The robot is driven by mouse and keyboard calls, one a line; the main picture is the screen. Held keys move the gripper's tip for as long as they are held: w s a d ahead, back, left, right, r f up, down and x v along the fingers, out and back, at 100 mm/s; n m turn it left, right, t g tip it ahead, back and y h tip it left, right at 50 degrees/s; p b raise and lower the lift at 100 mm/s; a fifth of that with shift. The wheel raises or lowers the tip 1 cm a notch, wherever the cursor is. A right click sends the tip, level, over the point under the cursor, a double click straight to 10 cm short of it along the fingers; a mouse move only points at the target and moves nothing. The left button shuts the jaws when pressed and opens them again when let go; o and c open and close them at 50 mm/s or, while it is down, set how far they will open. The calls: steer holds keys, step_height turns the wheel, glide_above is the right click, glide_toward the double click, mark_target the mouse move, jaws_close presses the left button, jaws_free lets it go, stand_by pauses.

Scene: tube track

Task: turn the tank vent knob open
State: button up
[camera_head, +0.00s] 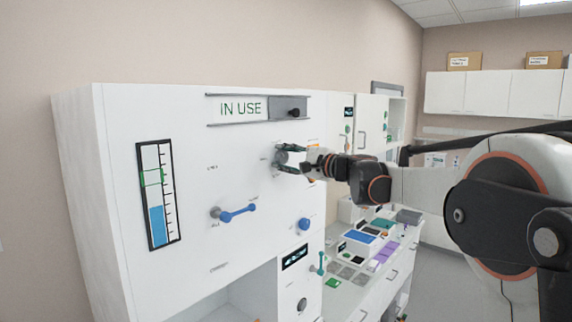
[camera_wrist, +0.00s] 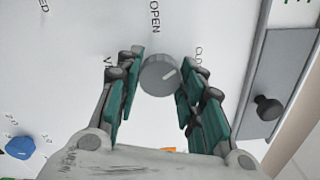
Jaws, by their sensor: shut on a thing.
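The vent knob (camera_wrist: 159,74) is a round grey dial on the white panel, with OPEN printed beyond it in the wrist view. A white line on its face slants up and right, towards a partly hidden label that seems to begin with CL. My gripper (camera_wrist: 163,80) is shut on the knob, with one dark green finger on each side. In the head view my gripper (camera_head: 284,158) reaches the upper right of the panel from the right. Its fingers cover part of the knob there.
A grey slider with a black knob (camera_head: 294,113) sits close above, beside the IN USE sign (camera_head: 240,108). A blue lever (camera_head: 237,213), a blue knob (camera_head: 304,225) and a level gauge (camera_head: 158,195) share the panel. A bench with trays (camera_head: 362,237) stands right.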

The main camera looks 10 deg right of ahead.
steer(key=n+b, duration=0.2)
steer(key=n, duration=0.3)
steer(key=shift+f+n, duration=0.1)
steer(key=shift+n, duration=0.2)
steer(key=n+b, duration=0.1)
steer(key=n, duration=0.4)
steer(key=shift+n, duration=0.3)
steer(key=o, duration=1.1)
steer(key=shift+c, duration=0.2)
steer(key=v, duration=1.2)
